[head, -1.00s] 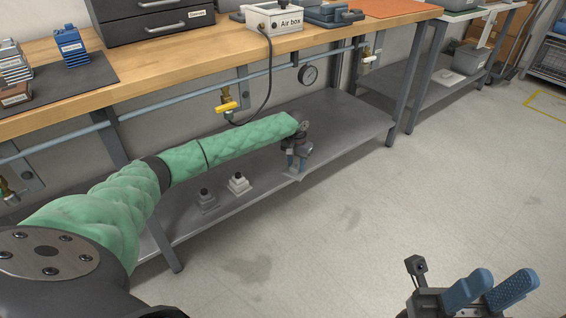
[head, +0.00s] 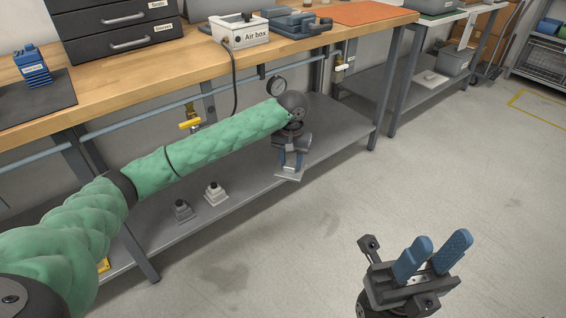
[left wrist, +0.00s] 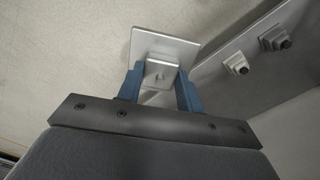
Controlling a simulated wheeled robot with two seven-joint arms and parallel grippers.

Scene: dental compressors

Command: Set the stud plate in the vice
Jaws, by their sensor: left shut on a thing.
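My left gripper (head: 292,162) is shut on a stud plate (head: 289,175), a square light-grey plate with a small block on it. The gripper points down and holds it near the front edge of the lower shelf. In the left wrist view the plate (left wrist: 165,48) shows beyond the blue fingers, which grip its block (left wrist: 160,74). The vice (head: 298,23) seems to be the low blue-grey device on the bench top, right of the air box. My right gripper (head: 432,256) is open and empty over the floor, blue fingers pointing up.
Two similar stepped pieces, one darker (head: 183,211) and one lighter (head: 216,194), stand on the lower shelf (head: 345,122). The air box (head: 239,31) with its hose, a gauge (head: 277,86) and a yellow valve (head: 190,124) are near my left arm. The floor in front is clear.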

